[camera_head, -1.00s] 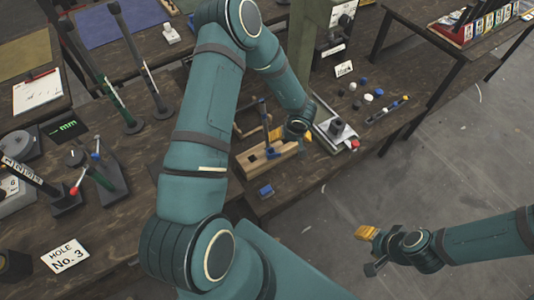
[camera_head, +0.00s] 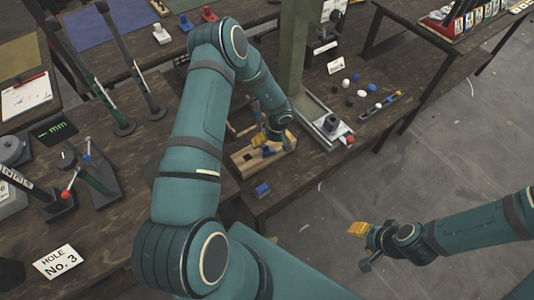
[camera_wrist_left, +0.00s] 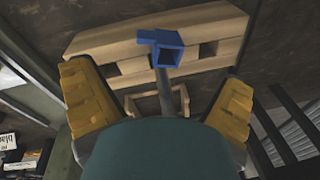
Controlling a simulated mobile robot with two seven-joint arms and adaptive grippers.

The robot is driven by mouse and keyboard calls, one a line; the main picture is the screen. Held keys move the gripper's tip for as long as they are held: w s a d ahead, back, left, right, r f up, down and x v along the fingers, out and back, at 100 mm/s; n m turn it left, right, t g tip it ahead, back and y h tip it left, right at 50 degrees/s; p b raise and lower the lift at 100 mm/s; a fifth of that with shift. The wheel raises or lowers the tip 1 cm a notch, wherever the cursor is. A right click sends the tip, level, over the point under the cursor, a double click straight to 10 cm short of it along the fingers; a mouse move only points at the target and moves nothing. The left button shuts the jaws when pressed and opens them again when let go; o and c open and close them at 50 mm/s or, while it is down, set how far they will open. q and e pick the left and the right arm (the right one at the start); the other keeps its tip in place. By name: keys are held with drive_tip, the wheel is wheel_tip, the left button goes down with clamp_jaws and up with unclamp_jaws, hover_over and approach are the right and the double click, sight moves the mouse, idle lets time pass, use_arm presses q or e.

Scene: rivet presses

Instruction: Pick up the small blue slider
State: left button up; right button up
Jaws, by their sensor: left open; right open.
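A small blue block (camera_head: 262,190) lies on the front part of the dark table. A second blue piece (camera_head: 268,152) is at the wooden block (camera_head: 247,166), partly hidden by my left gripper (camera_head: 262,140). In the left wrist view a blue piece with a square opening (camera_wrist_left: 166,50) is on a dark rod over the wooden block, between the open yellow fingers of my left gripper (camera_wrist_left: 158,95) and apart from both. I cannot tell which blue piece is the slider. My right gripper (camera_head: 358,230) is open and empty, over the floor.
Lever tools and a "HOLE No. 3" card (camera_head: 60,261) are at left. Open floor (camera_head: 440,150) lies right.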

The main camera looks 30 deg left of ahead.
sight(269, 149)
use_arm(q)
drive_tip(key=shift+a+f+b, duration=0.25)
drive_tip(key=shift+f+b, duration=0.25)
drive_tip(key=shift+f, duration=0.9)
drive_tip(key=shift+a+f+b, duration=0.2)
drive_tip(key=shift+f+b, duration=0.25)
drive_tip(key=shift+f, duration=0.9)
drive_tip(key=c, duration=1.2)
drive_tip(key=shift+r, duration=0.1)
